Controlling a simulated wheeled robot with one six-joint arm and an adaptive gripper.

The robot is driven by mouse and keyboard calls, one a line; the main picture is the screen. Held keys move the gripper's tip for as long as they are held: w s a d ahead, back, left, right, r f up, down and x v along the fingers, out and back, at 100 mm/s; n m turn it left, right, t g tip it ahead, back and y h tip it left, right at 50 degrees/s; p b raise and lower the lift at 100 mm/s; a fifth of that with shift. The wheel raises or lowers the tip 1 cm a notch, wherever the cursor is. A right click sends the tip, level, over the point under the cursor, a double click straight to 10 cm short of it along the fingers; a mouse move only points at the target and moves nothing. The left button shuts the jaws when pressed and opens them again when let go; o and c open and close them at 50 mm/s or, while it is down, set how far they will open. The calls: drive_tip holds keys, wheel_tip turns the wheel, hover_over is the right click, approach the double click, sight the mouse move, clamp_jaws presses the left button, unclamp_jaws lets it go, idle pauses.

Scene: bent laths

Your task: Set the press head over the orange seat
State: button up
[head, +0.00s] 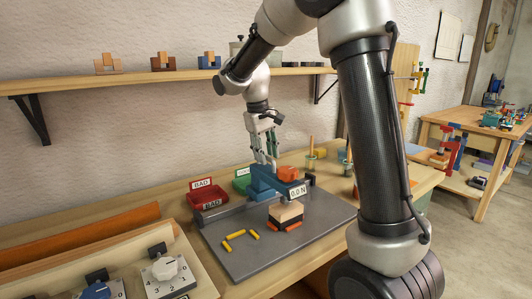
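A blue press head (266,184) with a white "0,0 N" display stands on the grey plate, behind a wooden block. An orange rounded part (289,174) shows at its right end. The wooden block (286,209) has a dark band, with orange pieces (294,227) low at its front; which of these is the orange seat, I cannot tell for sure. My gripper (268,163) points down just above and behind the blue press head. Its two fingers show, but the tips are small and partly hidden, so whether they grip it is unclear.
Several yellow pegs (236,234) lie loose on the grey plate (247,261). A red "BAD" bin (208,196) and a green bin (241,180) stand behind left. A numbered dial (165,269) is at front left. A shelf (165,77) with small blocks runs along the wall.

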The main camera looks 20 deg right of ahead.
wheel_tip(320, 180, up, 12)
drive_tip(key=a, duration=0.2)
drive_tip(key=shift+s+a, duration=0.15)
drive_tip(key=shift+s, duration=0.1)
drive_tip(key=shift+f, duration=0.1)
drive_tip(key=s+f+y, duration=0.1)
drive_tip(key=s+f, duration=0.4)
drive_tip(key=s+d+f+m+t, duration=0.1)
drive_tip(key=s+d+t, duration=0.1)
drive_tip(key=s, duration=1)
drive_tip(key=s+d+f+m+t+y, duration=0.1)
drive_tip(key=s+d, duration=0.3)
drive_tip(key=s, duration=0.8)
drive_tip(key=shift+d+f+t, duration=0.15)
drive_tip(key=shift+f+t, duration=0.15)
drive_tip(key=shift+t, duration=0.2)
idle(0.4)
